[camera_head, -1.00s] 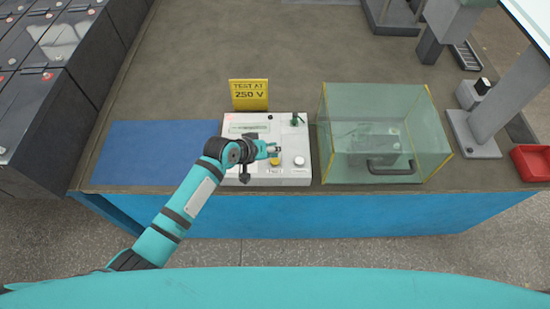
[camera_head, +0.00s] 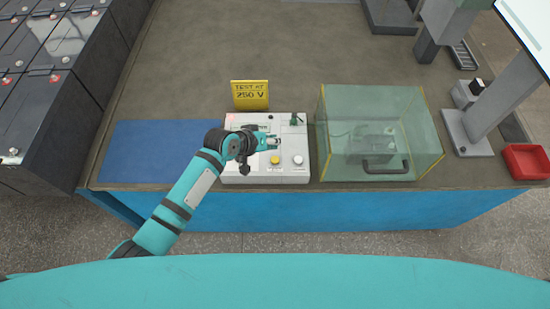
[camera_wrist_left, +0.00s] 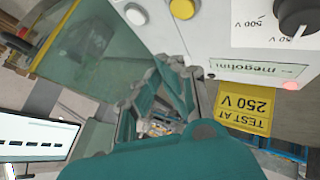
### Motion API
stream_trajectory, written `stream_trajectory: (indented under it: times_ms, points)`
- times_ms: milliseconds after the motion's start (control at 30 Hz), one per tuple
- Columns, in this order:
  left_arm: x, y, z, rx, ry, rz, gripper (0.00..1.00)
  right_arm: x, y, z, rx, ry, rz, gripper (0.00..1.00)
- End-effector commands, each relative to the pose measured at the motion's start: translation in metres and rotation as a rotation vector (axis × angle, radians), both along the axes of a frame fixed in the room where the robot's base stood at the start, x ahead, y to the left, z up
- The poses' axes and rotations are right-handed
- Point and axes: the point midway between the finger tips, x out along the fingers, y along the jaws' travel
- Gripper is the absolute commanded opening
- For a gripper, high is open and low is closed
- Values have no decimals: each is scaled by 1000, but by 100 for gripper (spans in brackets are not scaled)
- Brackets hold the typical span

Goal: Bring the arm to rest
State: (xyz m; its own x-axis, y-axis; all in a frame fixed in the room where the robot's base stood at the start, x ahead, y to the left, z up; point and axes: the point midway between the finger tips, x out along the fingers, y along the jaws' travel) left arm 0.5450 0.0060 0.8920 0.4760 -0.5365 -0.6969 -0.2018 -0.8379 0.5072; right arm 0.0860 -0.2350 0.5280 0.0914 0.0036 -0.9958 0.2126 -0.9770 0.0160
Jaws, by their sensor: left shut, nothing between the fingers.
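My left gripper (camera_head: 274,142) hangs over the white tester box (camera_head: 236,175) on the bench. It is shut and empty, and my arm covers the box's left part. In the wrist view the shut fingers (camera_wrist_left: 165,85) are in front of the camera, and the box's face (camera_wrist_left: 215,25) shows a white button, a yellow button (camera_wrist_left: 182,8) and a black knob (camera_wrist_left: 297,14). In the head view the yellow button (camera_head: 275,160) and the white button (camera_head: 298,160) lie just below the fingertips. My right gripper is in neither view.
A clear box (camera_head: 345,104) with a black handle stands right of the tester. A yellow "TEST AT 250 V" sign (camera_head: 249,95) stands behind it. A blue mat (camera_head: 150,150) lies left, a red tray (camera_head: 526,160) far right. Black battery blocks (camera_head: 60,100) stand at the left.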

Motion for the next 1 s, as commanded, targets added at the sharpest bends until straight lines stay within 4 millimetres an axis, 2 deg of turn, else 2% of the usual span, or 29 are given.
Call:
stream_trajectory:
  times_ms: [300,400,467,567,600,700,800,1000]
  points:
    - [-1,0,0,1,0,-1,0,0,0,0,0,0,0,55]
    - [-13,3,-1,14,4,-11,0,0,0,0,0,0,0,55]
    - [-31,8,-2,38,9,-25,0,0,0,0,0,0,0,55]
    - [-78,30,-2,118,21,-51,0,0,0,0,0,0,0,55]
    - [-99,44,0,161,29,-57,0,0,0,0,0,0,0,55]
    - [-145,81,8,273,54,-59,0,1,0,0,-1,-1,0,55]
    - [-176,110,17,355,78,-54,0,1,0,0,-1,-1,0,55]
    - [-224,153,34,476,127,-38,0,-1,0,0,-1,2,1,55]
